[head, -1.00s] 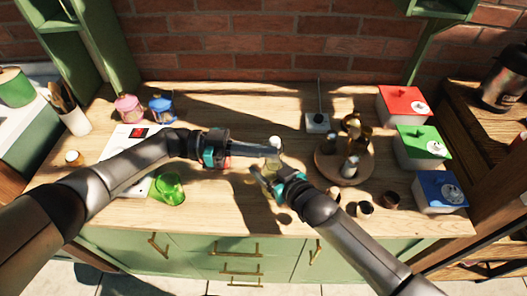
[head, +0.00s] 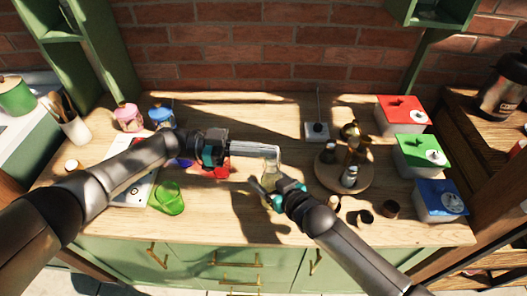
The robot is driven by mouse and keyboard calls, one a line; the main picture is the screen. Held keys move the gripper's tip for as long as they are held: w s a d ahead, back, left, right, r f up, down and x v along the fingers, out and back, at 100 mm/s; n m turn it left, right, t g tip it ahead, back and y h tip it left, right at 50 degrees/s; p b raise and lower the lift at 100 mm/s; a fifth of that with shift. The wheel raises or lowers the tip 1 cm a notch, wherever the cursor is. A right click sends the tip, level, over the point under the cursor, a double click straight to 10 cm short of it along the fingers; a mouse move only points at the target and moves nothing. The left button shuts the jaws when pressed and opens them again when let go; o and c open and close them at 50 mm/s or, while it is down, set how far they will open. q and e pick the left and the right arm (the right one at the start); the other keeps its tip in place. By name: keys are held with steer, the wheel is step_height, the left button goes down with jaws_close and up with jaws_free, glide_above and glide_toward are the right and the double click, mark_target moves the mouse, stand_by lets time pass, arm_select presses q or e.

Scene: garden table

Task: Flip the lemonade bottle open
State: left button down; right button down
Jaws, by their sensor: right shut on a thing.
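The lemonade bottle (head: 271,167), pale and yellowish, stands upright near the middle of the table. My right gripper (head: 266,187) is shut on the bottle low on its body, coming from the front right. My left gripper (head: 276,150) reaches in from the left, with its fingertips at the top of the bottle. Its fingers hide the cap. I cannot tell whether they touch it or how far apart they are.
A round wooden stand (head: 345,177) with shakers is to the right, with small dark cups (head: 390,209) before it. Red (head: 400,115), green (head: 421,155) and blue (head: 440,200) boxes line the right edge. A green glass (head: 168,198) is at the left.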

steer(key=shift+f, duration=0.2)
steer(key=shift+s, duration=0.1)
arm_select(q)
steer(key=a+r, duration=0.2)
steer(key=a, duration=0.5)
steer(key=shift+w, duration=0.25)
arm_select(e)
steer(key=shift+d, duration=0.1)
stand_by(0.3)
steer(key=shift+c, duration=2.1)
jaws_free()
steer(key=o, duration=0.4)
steer(key=shift+r, duration=0.1)
arm_select(q)
step_height(320, 180, up, 3)
steer(key=p, duration=0.2)
steer(key=shift+f+p, duration=0.15)
steer(key=shift+p, duration=0.2)
arm_select(e)
steer(key=v, duration=1.5)
steer(key=shift+r, duration=0.1)
arm_select(q)
steer(key=shift+d, duration=0.1)
